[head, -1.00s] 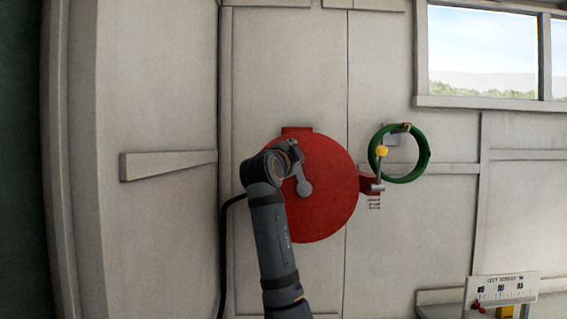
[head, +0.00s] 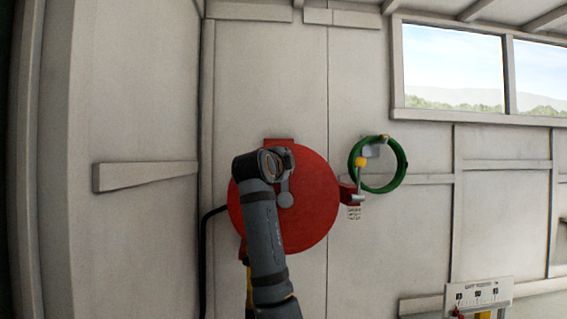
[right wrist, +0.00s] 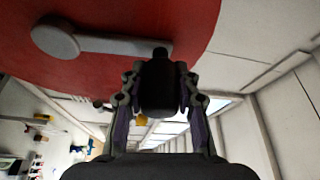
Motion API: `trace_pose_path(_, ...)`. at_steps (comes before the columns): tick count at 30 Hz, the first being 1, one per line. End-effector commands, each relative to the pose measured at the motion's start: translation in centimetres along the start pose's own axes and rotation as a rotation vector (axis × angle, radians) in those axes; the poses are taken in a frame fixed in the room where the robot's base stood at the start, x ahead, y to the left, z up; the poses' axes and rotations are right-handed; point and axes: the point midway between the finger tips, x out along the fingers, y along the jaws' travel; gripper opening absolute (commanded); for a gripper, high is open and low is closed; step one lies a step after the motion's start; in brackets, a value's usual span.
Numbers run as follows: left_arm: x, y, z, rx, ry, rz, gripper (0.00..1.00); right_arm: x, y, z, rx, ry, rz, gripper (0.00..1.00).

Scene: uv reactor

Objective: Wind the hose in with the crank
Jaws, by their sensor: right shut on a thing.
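A round red hose reel (head: 315,205) is mounted on the pale wall in the head view. Its grey crank (head: 285,197) points up from the hub. A black hose (head: 203,260) comes out at the reel's left side and hangs down the wall. My right gripper (head: 278,161) is at the crank's upper end; my own arm hides part of the reel. In the right wrist view the gripper (right wrist: 161,80) is shut on the black crank handle (right wrist: 160,92), with the crank arm (right wrist: 110,43) running left to the hub. My left gripper is not in view.
A small red bracket carries a lever with a yellow knob (head: 360,162) right of the reel. A green hose coil (head: 401,165) hangs behind it. A white labelled panel (head: 482,293) is at lower right. A wedge-shaped ledge (head: 145,176) juts from the left wall.

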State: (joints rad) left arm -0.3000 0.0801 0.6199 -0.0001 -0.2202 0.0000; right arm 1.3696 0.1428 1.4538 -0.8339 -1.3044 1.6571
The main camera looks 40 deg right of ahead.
Motion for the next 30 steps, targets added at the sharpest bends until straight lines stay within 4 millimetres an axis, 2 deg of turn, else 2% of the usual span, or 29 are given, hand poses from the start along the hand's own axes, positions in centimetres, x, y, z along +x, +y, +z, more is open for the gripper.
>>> trace_pose_path(2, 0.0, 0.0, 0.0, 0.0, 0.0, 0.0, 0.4, 0.0, -0.3, -0.4, 0.002, 0.008, -0.007, 0.0)
trace_pose_path(3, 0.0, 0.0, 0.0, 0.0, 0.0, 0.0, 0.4, 0.0, -0.3, -0.4, 0.001, 0.008, -0.007, 0.35)
trace_pose_path(7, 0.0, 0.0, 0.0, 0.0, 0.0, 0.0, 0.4, 0.0, -0.2, -0.3, 0.0, 0.006, -0.005, 0.52)
trace_pose_path(16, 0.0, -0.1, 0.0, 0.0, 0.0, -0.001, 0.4, -0.1, -0.1, -0.1, -0.001, 0.002, -0.002, 0.54)
trace_pose_path(19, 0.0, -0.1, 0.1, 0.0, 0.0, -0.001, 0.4, -0.8, -0.1, 0.0, 0.0, 0.001, -0.003, 0.54)
trace_pose_path(23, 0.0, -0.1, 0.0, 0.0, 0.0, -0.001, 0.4, -3.4, 0.0, 0.0, 0.003, -0.001, -0.002, 0.54)
trace_pose_path(30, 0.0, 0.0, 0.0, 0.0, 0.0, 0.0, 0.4, -9.1, 0.0, -0.1, 0.004, -0.001, -0.002, 0.54)
